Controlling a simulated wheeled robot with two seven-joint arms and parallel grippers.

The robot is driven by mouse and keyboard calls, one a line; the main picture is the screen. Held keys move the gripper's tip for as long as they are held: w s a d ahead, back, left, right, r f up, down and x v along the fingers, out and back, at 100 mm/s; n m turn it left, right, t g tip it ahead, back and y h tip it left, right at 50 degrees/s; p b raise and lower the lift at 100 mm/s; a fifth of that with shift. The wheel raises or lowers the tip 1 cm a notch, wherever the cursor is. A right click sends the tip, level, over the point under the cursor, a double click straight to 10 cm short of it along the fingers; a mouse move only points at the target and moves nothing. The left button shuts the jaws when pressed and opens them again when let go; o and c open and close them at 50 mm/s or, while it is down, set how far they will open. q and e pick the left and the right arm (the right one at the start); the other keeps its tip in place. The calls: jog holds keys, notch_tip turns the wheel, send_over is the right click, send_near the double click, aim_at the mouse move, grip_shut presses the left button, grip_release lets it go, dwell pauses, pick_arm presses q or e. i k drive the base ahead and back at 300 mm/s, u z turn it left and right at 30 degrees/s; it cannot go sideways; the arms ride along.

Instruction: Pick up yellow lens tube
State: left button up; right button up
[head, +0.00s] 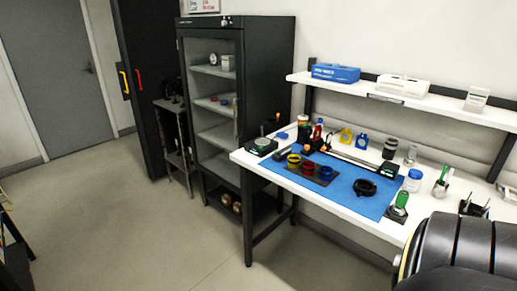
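A small yellow ring-shaped piece (294,160), which looks like the yellow lens tube, stands at the left end of a dark plate on the workbench. A red one (308,167) and a blue one (325,173) stand beside it in a row. Farther back is another yellow piece (346,136), an upright holder next to a similar blue one (361,141). Neither of my grippers is in view.
A shelf (430,101) holds boxes above. A dark glass-fronted cabinet (265,60) stands left. Floor (150,220) ahead is clear.

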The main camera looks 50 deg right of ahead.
aim_at(294, 163)
jog(key=z, duration=0.1)
jog(key=i, duration=1.95)
jog(key=z, duration=1.05)
jog(key=i, duration=1.3)
jog(key=z, duration=1.3)
